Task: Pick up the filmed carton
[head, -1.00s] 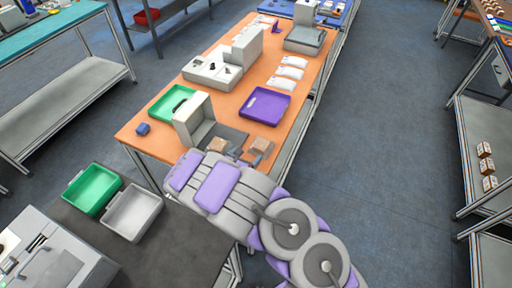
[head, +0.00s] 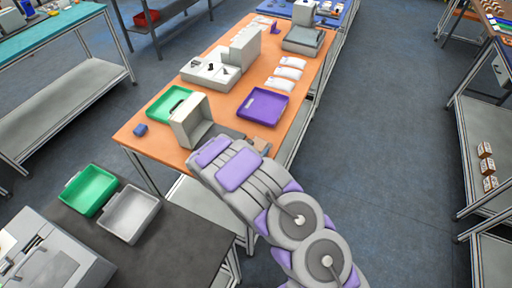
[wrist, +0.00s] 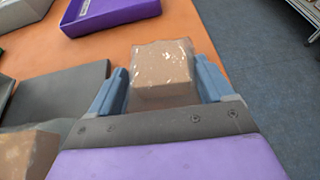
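A brown carton (wrist: 163,78) with shiny white glints and a clear film look stands between my fingers in the wrist view. My gripper (wrist: 165,85) is open, with one blue-grey finger on each side of the carton and little room between. I cannot tell whether either finger touches it. The carton's lower front is hidden by the gripper body. In the head view a bit of carton (head: 261,144) shows beside my wrist; my fingers are mostly hidden there. A second brown carton (wrist: 25,153) with pale flecks is cut off at the lower left of the wrist view.
The orange table (head: 222,109) holds a purple tray (head: 263,106), a green tray (head: 165,104) and a light grey upright device (head: 190,122) with a dark plate (wrist: 65,88). The carton is near the table's right edge. Open floor (head: 390,130) lies right.

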